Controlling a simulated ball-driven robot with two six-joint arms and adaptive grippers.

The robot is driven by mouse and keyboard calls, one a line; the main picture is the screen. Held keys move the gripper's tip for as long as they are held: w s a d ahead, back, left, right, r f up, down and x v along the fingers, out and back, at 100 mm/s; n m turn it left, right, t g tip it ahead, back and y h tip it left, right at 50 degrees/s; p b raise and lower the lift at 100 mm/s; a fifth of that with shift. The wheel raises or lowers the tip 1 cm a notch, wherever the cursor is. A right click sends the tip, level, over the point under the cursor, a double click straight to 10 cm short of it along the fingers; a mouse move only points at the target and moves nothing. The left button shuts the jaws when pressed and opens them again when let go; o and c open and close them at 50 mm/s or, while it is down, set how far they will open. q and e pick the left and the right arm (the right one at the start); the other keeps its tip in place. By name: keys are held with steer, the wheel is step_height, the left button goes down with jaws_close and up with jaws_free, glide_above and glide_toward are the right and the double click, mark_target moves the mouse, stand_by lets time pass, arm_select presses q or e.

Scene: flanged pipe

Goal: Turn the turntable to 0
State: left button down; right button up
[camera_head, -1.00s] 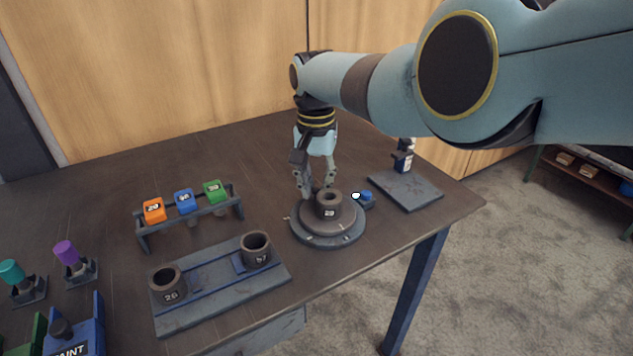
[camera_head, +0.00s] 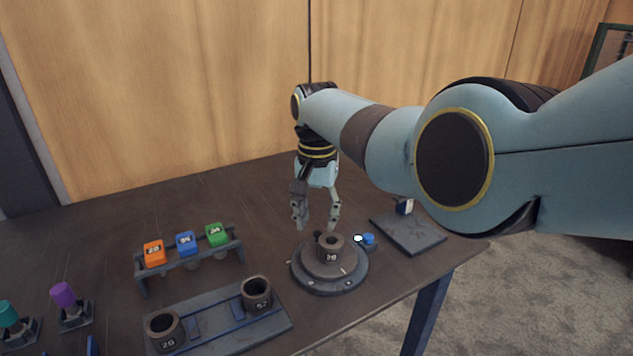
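The turntable (camera_head: 310,282) is a round grey disc near the table's right front edge, with light marks around its rim. A dark flanged pipe (camera_head: 330,248) with a white number label stands upright at its middle. A small dark knob shows at the pipe's back left. My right gripper (camera_head: 316,226) points down just behind and above the turntable. Its fingers are apart with nothing between them, and it looks clear of the pipe. Which mark the turntable stands at is too small to read. My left gripper is not in view.
A blue button (camera_head: 369,239) with a white light sits right of the turntable. A grey plate stand (camera_head: 410,235) is farther right. Left are a rack (camera_head: 190,262) with orange, blue and green blocks, and a tray (camera_head: 215,330) with two dark cups. The back of the table is clear.

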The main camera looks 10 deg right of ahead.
step_height(320, 180, up, 10)
steer(key=shift+f, duration=0.2)
